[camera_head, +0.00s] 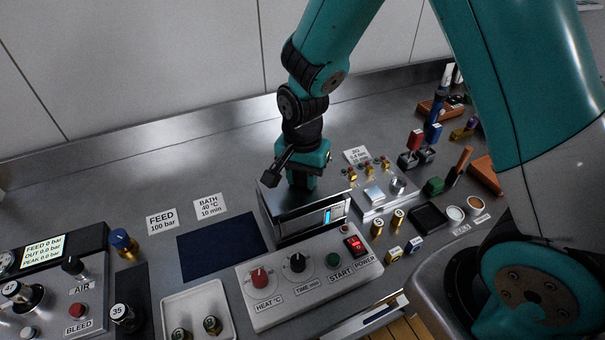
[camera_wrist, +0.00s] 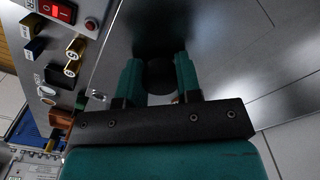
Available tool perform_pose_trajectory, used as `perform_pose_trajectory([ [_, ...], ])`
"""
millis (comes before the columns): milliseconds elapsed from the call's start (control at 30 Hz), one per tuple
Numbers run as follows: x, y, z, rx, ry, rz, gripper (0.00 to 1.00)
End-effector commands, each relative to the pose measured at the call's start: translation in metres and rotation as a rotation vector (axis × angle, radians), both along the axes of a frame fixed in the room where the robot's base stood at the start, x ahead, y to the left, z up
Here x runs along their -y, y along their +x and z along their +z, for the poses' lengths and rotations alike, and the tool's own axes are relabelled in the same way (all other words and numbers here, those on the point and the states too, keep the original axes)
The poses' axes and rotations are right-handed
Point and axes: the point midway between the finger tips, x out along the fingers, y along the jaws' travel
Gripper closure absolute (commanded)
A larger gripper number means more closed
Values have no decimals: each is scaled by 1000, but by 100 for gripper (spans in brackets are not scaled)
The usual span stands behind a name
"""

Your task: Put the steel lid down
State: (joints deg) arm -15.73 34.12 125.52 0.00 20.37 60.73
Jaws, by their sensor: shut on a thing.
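The steel lid (camera_head: 272,202) is at the top of the steel bath unit (camera_head: 318,222), whose front has a small blue display. I cannot tell whether the lid rests on the bath or is just above it. My gripper (camera_head: 302,184) points down over the lid. In the wrist view, the gripper's teal fingers (camera_wrist: 158,76) are shut on the lid's dark round knob (camera_wrist: 158,74), with the shiny lid surface (camera_wrist: 222,50) spreading around them. The dark blue mat (camera_head: 218,248) lies flat and bare on the bench, left of the bath.
A control panel (camera_head: 318,292) with knobs and a lit red switch stands in front of the bath. A white tray (camera_head: 185,301) with small fittings is front left. A valve panel (camera_head: 372,199) and several small parts crowd the right.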

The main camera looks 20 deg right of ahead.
Motion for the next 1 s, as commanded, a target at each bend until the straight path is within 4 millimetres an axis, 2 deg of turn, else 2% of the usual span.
perform_pose_trajectory([
  [533, 0, 0, -12, 1, 0, 0, 96],
  [567, 0, 0, -12, 1, 1, 0, 61],
  [633, 0, 0, -12, 1, 1, 0, 45],
  [667, 0, 0, -12, 1, 1, 0, 43],
  [900, 0, 0, -11, 0, 0, 0, 43],
  [1000, 0, 0, -4, 1, 1, 0, 43],
])
